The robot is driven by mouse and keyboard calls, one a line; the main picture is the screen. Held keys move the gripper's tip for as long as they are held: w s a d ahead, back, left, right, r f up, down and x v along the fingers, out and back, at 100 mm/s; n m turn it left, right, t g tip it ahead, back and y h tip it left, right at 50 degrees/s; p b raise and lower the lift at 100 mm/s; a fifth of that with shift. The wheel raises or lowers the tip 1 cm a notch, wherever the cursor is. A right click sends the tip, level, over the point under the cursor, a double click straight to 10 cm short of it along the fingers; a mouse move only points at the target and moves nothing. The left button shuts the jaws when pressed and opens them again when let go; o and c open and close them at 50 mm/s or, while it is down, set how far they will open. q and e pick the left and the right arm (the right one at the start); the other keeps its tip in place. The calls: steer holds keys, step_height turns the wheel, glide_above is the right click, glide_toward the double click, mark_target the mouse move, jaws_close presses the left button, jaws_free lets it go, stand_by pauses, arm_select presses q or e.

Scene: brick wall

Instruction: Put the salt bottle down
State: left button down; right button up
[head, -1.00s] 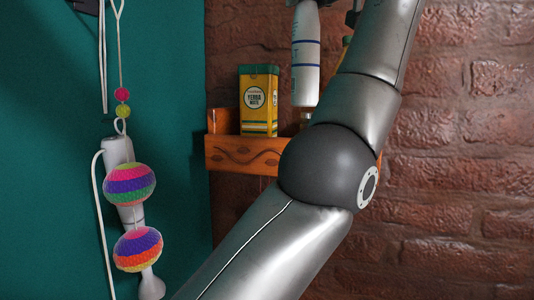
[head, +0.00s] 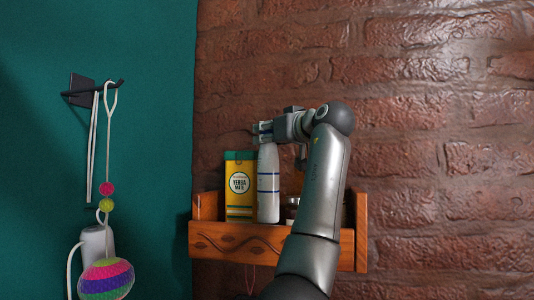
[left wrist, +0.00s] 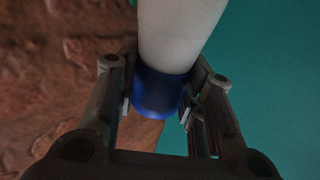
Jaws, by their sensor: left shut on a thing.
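The salt bottle (head: 268,185) is white with blue stripes and is upright over the wooden shelf (head: 240,243), right beside the yellow and green yerba tin (head: 240,186). Its base is about level with the tin's base, behind the shelf's front rail; I cannot tell whether it touches the shelf floor. My left gripper (head: 263,133) is shut on the bottle's top end, coming from above and the right. In the left wrist view, the fingers (left wrist: 157,100) sit on both sides of the blue cap (left wrist: 158,92) below the white body (left wrist: 176,35). My right gripper is not in view.
A small jar (head: 292,207) stands right of the bottle on the shelf, partly hidden by my left arm. A black hook (head: 92,90) on the teal wall holds a cord with a striped ball (head: 106,279). The brick wall (head: 440,150) is bare on the right.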

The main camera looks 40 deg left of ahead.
mark_target(267, 154)
arm_select(q)
steer(key=shift+w+a+f, duration=0.4)
steer(key=shift+a+f, duration=0.2)
steer(key=shift+f, duration=0.2)
step_height(267, 154, down, 2)
steer(key=shift+f+p, duration=0.15)
steer(key=shift+p, duration=0.55)
steer(key=shift+f, duration=0.35)
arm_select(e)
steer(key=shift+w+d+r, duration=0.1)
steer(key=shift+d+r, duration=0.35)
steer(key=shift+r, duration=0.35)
arm_select(q)
steer(key=c, duration=1)
jaws_free()
steer(key=shift+s+f, duration=0.1)
steer(key=shift+o, duration=0.2)
steer(key=shift+d, duration=0.1)
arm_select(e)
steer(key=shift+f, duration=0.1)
